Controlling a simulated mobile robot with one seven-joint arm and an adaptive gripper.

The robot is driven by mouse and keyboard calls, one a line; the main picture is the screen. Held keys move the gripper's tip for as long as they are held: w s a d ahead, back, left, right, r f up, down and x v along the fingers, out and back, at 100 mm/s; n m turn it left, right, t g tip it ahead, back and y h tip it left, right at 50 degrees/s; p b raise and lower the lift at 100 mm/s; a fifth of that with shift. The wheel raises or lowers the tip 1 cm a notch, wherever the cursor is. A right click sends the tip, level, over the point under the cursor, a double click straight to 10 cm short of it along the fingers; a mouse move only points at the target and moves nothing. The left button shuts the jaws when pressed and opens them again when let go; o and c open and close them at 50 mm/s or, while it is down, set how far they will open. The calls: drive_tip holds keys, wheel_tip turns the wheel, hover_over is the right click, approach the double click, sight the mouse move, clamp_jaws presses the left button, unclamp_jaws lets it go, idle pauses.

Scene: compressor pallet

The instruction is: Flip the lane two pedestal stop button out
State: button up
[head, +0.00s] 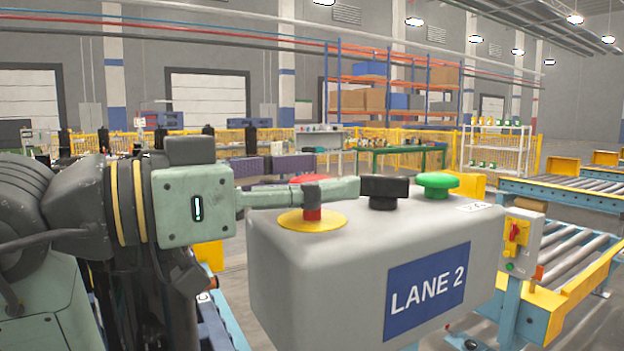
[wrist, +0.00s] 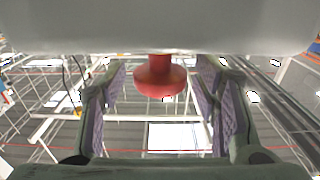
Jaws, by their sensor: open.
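The lane two pedestal (head: 290,265) carries a blue LANE 2 sign on its front. Its red stop button (head: 310,179) stands on a yellow disc (head: 318,222) at the left of the top. The button also shows in the wrist view (wrist: 160,78), between the two padded fingers. My gripper (head: 345,190) reaches in from the left, level with the button. Its near finger crosses in front of the button and hides its middle. The gripper (wrist: 163,85) is open, with a visible gap between the button and each finger.
A black knob (head: 384,190) stands just right of the fingertips on the same pedestal top. A green button (head: 437,182) is farther right. A small box with a red and yellow switch (head: 516,236) and roller conveyors (head: 575,250) stand to the right.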

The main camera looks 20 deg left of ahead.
drive_tip(key=v, duration=1.1)
drive_tip(key=shift+s+a, duration=0.3)
